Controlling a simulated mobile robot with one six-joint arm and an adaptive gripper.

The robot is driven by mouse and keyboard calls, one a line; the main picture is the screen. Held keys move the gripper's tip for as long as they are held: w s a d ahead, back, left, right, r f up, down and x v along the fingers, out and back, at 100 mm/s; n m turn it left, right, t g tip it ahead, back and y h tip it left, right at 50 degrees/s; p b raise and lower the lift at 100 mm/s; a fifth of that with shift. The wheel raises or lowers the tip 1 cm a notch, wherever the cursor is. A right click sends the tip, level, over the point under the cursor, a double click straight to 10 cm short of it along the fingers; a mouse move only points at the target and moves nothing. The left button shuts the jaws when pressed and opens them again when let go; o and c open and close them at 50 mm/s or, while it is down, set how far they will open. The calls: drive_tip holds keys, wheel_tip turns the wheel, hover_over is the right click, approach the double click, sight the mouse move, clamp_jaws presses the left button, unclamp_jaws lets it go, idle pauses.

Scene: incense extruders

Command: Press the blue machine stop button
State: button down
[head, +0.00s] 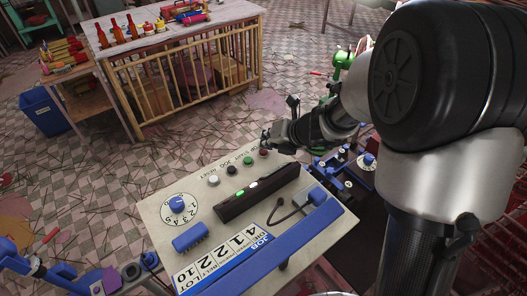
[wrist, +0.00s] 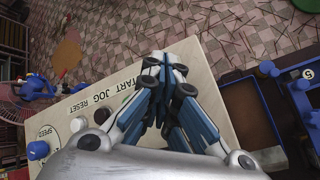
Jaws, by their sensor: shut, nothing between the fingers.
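The blue machine's pale control panel (head: 160,209) stands in the lower middle of the head view. A row of buttons lies along its far edge: white (head: 214,180), black (head: 231,170), green (head: 248,161) and a small red one (head: 263,152) at the end, by the STOP lettering. My gripper (head: 266,138) is shut and empty, just beyond the red button; I cannot tell if they touch. In the wrist view my closed gripper (wrist: 164,62) covers the end of the row. START, JOG and RESET are readable there; the red button is hidden.
A wooden crate table (head: 200,75) with bottles and a blue bin (head: 45,112) stand behind. Tiled floor lies between.

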drive_tip(key=shift+f+b, duration=0.4)
drive_tip(key=shift+f, duration=0.15)
idle(0.7)
drive_tip(key=shift+r, duration=0.1)
drive_tip(key=shift+r+p, duration=0.85)
drive_tip(key=shift+p, duration=0.1)
wheel_tip(320, 180, up, 5)
drive_tip(key=p, duration=0.5)
drive_tip(key=shift+r, duration=0.1)
idle(0.5)
